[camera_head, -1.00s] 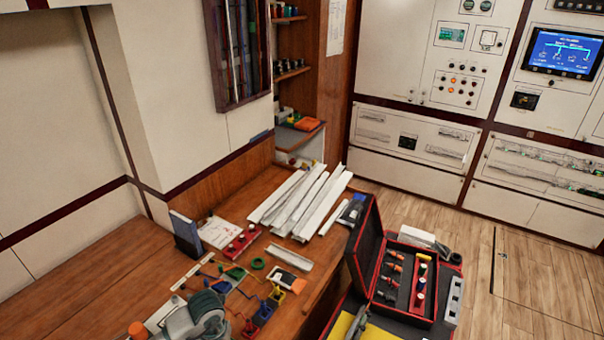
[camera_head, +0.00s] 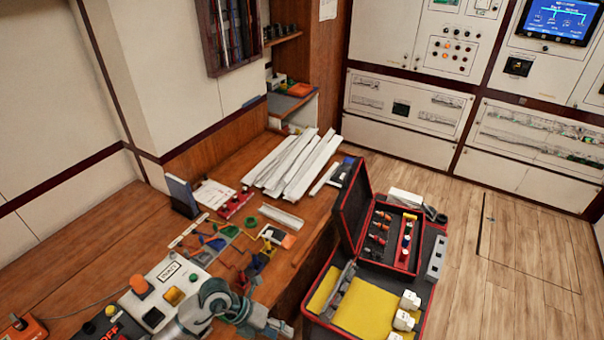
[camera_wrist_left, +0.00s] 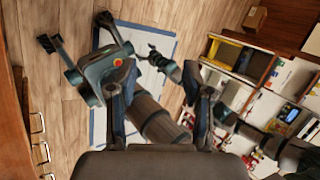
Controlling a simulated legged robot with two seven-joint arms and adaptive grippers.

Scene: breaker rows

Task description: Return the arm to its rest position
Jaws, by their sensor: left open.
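My left arm, grey and jointed, enters at the bottom of the head view, over the front of the wooden bench (camera_head: 95,262). Its left gripper (camera_head: 270,326) is low in that view, near the bench's front edge, and its fingertips are hard to make out there. In the left wrist view the two dark fingers of the left gripper (camera_wrist_left: 160,92) stand apart with nothing held between them. Beyond them are parts of my own body over the floor. My right gripper is not recognisable in either view.
An open red-and-black toolbox (camera_head: 432,245) with yellow foam (camera_head: 368,308) stands right of the bench. White trunking lengths (camera_head: 295,165) lie farther back. Wooden floor (camera_head: 530,270) at right is clear.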

